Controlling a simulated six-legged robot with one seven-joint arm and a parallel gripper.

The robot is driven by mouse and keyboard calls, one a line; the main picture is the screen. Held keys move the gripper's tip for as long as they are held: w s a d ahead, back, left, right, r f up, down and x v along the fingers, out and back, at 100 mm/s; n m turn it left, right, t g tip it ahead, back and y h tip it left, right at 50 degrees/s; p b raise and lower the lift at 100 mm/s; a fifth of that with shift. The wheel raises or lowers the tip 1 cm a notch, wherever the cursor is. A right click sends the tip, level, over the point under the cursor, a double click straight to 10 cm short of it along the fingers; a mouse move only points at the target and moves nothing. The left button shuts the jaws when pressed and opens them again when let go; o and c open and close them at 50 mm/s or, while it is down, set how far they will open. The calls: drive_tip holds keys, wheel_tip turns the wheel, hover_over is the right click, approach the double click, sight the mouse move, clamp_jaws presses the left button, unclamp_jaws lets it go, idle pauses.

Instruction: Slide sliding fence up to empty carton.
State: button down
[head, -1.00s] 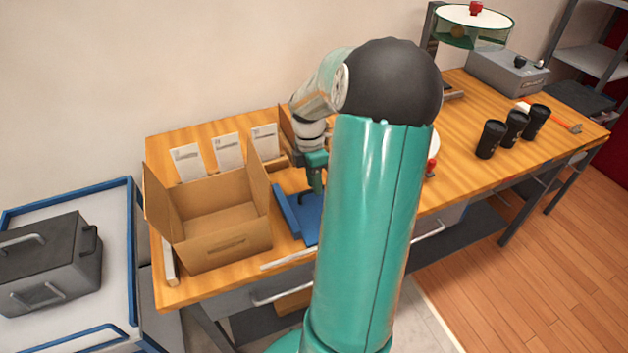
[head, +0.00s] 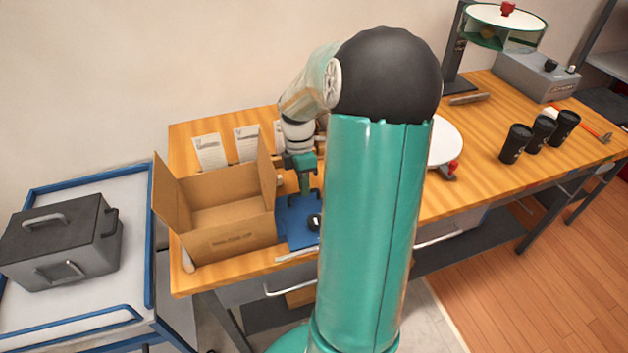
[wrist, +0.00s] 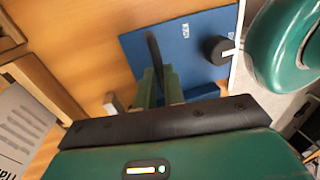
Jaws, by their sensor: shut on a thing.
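The empty carton (head: 235,240) stands open on the left of the workbench, flaps raised. The sliding fence (head: 293,235) is a blue plate with a dark round knob, close to the carton's right side in the head view. I cannot tell whether they touch. My gripper (head: 305,188) is above the fence's far part. In the wrist view, the gripper (wrist: 157,90) is shut on the fence's black handle (wrist: 153,48), and the blue fence plate (wrist: 190,35) shows beside it.
White cards (head: 210,152) stand behind the carton. My arm hides the bench's middle. Black cups (head: 516,143) and a round white plate (head: 445,142) are to the right. A blue-edged cart (head: 75,323) with a grey case (head: 62,245) stands left.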

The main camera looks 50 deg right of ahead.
drive_tip(key=shift+r, duration=0.1)
drive_tip(key=c, duration=1.5)
unclamp_jaws()
drive_tip(key=r, duration=0.4)
drive_tip(key=w+d+r, duration=0.1)
drive_tip(key=r, duration=0.4)
drive_tip(key=w+r, duration=0.1)
drive_tip(key=r, duration=0.3)
drive_tip(key=shift+w+d+r, duration=0.2)
drive_tip(key=shift+r, duration=0.05)
